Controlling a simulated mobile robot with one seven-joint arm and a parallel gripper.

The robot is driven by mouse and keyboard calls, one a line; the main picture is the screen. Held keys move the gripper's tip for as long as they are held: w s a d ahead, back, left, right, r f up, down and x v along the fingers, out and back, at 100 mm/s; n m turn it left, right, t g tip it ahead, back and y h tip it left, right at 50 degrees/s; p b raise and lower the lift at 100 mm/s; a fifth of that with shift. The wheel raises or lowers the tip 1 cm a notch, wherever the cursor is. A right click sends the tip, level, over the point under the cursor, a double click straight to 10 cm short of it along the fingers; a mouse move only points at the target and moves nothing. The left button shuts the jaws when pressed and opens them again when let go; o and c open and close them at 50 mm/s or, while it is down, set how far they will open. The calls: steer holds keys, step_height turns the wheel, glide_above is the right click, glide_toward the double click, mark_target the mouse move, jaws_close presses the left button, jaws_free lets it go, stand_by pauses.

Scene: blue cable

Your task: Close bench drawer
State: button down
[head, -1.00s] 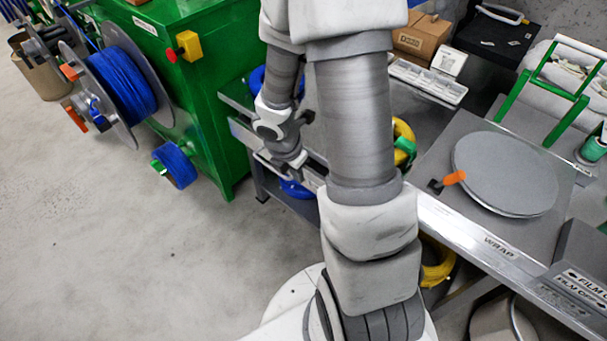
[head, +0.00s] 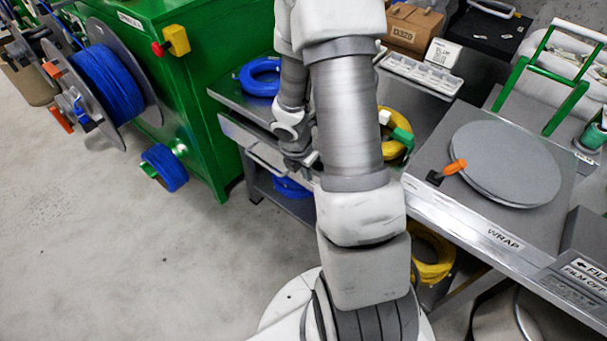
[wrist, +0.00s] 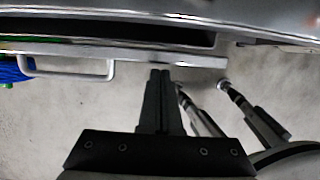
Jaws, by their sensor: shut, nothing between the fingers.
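The bench drawer (head: 237,133) is at the left end of the grey bench, with a pale bar handle on its front. In the wrist view its front (wrist: 130,53) runs across the upper part, with the handle (wrist: 85,68) left of my gripper. A dark gap shows between the drawer front and the bench edge, so the drawer is partly open. My gripper (wrist: 160,72) is shut and empty, its tips at the drawer front, right of the handle. I cannot tell whether they touch. In the head view my arm hides the drawer's right part.
A blue cable coil (head: 260,77) and a yellow coil (head: 397,135) lie on the bench. A green cabinet (head: 200,100) with a blue cable reel (head: 107,84) stands to the left. A round grey turntable (head: 505,163) is on the right. The floor (head: 130,260) in front is clear.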

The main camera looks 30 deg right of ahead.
steer(key=shift+w+d+r+p, duration=0.1)
steer(key=shift+w+d+p, duration=0.1)
steer(key=shift+d+p, duration=0.35)
steer(key=shift+w+d+r+p, duration=0.1)
steer(key=shift+w+d+p, duration=0.05)
steer(key=shift+d+p, duration=0.35)
steer(key=shift+w+d+f, duration=0.1)
steer(key=shift+d+f, duration=0.05)
steer(key=shift+d, duration=0.1)
steer(key=shift+a, duration=0.1)
